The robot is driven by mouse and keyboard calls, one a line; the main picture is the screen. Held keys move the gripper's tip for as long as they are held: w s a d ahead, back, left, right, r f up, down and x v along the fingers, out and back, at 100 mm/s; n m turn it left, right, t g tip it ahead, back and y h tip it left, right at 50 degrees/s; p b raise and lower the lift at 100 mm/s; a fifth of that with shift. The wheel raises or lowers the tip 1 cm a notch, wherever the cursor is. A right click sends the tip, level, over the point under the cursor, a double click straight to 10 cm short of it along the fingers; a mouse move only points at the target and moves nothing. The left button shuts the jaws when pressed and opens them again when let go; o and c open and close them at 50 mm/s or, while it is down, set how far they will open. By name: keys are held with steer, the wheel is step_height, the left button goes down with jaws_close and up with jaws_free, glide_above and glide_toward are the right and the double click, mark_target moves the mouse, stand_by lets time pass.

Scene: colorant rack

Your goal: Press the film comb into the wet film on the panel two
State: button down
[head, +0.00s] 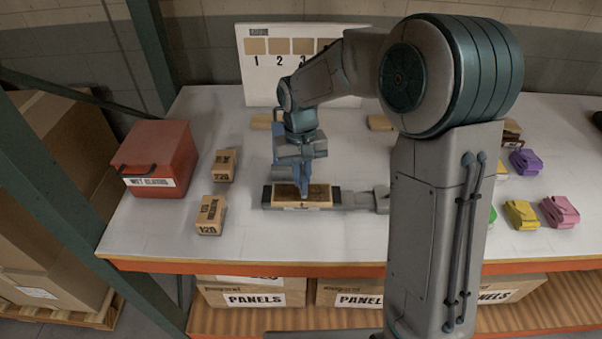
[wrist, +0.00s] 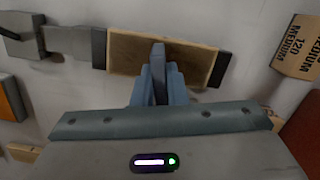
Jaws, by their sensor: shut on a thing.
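A tan wooden panel (head: 318,205) sits in a grey clamp (head: 355,199) at the middle of the table. In the wrist view the panel (wrist: 197,65) lies between two dark jaws. My gripper (head: 304,190) points down over the panel, its tips at or just above the film; contact cannot be told. In the wrist view my gripper (wrist: 158,88) is shut on a thin blue-grey piece, seen edge-on, that looks like the film comb (wrist: 158,56). The panel's number is not readable.
A red lidded box (head: 157,160) and two small labelled blocks (head: 211,214) stand to the left. A white board (head: 262,75) with numbered swatches stands behind. Coloured pouches (head: 522,214) lie at the right. The table's orange front edge (head: 250,268) is near; my arm hides part of the right.

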mark_target(302, 175)
steer(key=shift+f+b, duration=0.4)
steer(key=shift+f, duration=0.15)
stand_by(1.3)
steer(key=shift+r+p, duration=2.65)
steer(key=shift+r, duration=0.95)
steer(key=shift+f, duration=0.1)
